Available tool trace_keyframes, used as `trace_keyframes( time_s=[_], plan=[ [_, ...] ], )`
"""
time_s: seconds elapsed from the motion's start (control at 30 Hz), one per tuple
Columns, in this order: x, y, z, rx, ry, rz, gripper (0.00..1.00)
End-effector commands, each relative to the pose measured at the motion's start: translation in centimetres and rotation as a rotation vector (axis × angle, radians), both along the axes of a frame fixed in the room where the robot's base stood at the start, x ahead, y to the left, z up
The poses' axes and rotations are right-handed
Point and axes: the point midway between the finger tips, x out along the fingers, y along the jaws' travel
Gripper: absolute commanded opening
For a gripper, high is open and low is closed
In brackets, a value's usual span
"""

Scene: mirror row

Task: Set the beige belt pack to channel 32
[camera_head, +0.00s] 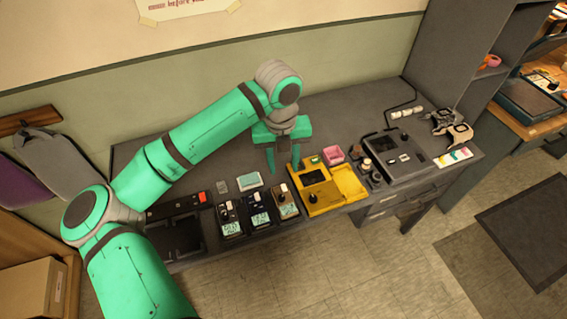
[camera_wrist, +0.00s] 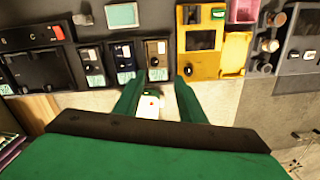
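The beige belt pack (camera_head: 285,203) is the rightmost of three small packs in a row near the front of the grey counter. It also shows in the wrist view (camera_wrist: 157,50), with a dark round knob on its face and a pale display below. The display is too small to read. My gripper (camera_head: 284,168) is above the counter, behind and above the beige pack, pointing down. In the wrist view its two green fingers (camera_wrist: 158,88) stand apart, one on each side of the beige pack's lower end. It does not touch the pack.
Two darker packs (camera_head: 231,220) (camera_head: 259,213) stand left of the beige one. A yellow unit (camera_head: 348,183) stands close on its right, and a black cradle (camera_head: 175,238) is farther left. A small white thing (camera_wrist: 149,108) shows between the fingers; I cannot tell what it is.

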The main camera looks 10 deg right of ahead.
Motion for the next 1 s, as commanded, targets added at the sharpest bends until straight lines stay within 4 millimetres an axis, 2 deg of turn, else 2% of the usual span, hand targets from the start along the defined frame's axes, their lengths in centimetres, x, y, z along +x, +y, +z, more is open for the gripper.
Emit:
trace_keyframes(
  time_s=[0.53,0.7,1.0],
  plan=[
    [-0.1,0.4,8.9,0.002,-0.003,0.001,0.37],
    [-0.2,0.4,10.2,0.001,-0.002,0.0,0.37],
    [-0.2,0.4,10.4,0.0,0.0,0.0,0.37]
  ],
)
